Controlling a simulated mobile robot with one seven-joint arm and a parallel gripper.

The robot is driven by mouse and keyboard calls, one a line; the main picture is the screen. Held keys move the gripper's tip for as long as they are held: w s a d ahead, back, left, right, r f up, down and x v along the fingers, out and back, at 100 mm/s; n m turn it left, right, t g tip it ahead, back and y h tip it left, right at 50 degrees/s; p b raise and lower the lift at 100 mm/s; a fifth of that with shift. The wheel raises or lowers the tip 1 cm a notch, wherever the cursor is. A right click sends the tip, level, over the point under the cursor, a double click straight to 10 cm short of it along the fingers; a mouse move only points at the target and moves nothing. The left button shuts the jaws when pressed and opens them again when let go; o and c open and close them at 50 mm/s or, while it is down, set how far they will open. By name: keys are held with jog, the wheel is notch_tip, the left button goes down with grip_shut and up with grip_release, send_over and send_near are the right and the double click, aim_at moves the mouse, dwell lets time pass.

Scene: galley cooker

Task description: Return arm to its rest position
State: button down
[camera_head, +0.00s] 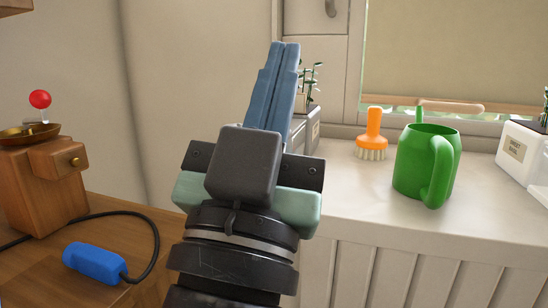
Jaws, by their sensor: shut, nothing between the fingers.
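My gripper (286,46) is in the middle of the head view, raised and pointing up and slightly right. Its two blue fingers are shut together with nothing between them. The dark wrist below it rises from the bottom edge of the picture. The gripper hides part of the corner behind it, including some of a planter box. It looks clear of the things around it, though its distance to the planter behind cannot be told.
On the left, a wooden coffee grinder (42,190) and a blue cabled device (93,260) rest on a wooden surface. A white counter (350,203) on the right holds an orange brush (371,132), a green watering can (424,160) and a white labelled box (520,148). A window blind (455,50) hangs behind.

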jog(key=s+r+n+t+y+p, duration=0.1)
jog(key=s+r+n+y+p, duration=0.1)
jog(key=r+p, duration=1.8)
jog(key=s+r+n+y+p, duration=0.2)
jog(key=r+y+p, duration=0.2)
jog(key=r+p, duration=1.7)
notch_tip(320, 180, up, 5)
jog(key=shift+a+f+t, duration=0.1)
jog(key=shift+a+t, duration=0.05)
jog(key=shift+t, duration=0.25)
jog(key=shift+s, duration=0.1)
